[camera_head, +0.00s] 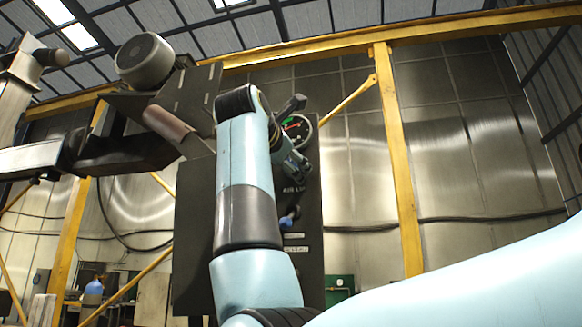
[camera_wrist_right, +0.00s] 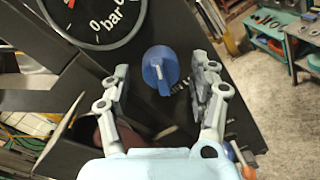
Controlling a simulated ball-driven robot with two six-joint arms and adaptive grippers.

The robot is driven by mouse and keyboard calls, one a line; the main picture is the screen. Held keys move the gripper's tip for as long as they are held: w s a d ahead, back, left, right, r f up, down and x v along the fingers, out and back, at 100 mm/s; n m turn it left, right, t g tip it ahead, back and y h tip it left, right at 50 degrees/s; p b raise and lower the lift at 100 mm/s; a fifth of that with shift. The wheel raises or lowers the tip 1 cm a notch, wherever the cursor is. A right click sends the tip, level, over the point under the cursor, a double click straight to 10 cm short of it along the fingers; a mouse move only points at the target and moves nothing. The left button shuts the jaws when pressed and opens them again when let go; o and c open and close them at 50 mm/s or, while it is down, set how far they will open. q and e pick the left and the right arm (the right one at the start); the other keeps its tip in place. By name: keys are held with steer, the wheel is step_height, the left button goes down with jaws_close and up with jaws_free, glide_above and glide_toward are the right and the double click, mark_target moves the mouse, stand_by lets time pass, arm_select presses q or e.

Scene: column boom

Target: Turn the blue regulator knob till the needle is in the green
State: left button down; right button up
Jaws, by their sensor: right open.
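The blue regulator knob (camera_wrist_right: 160,70) sits on a dark panel in the right wrist view, with a light pointer line on its face. My right gripper (camera_wrist_right: 164,82) is open, its fingers on either side of the knob; I cannot tell whether they touch it. The gauge (camera_wrist_right: 97,18) lies above and left of the knob, cut by the picture's top edge. In the head view the gauge (camera_head: 297,128) shows a green arc and a red needle, too small to read exactly. My right gripper (camera_head: 297,160) is below it and seems to hide the knob. My left gripper is out of view.
A small blue part (camera_head: 289,218) sticks out low on the dark panel (camera_head: 312,260). A yellow post (camera_head: 398,170) stands right of it. Cables run along the metal wall. A green-topped bench (camera_wrist_right: 285,35) stands at the right in the wrist view, with bare floor before it.

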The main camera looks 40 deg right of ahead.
steer(key=shift+w+d, duration=0.1)
steer(key=shift+d, duration=0.05)
steer(key=shift+c, duration=0.2)
steer(key=c, duration=1.1)
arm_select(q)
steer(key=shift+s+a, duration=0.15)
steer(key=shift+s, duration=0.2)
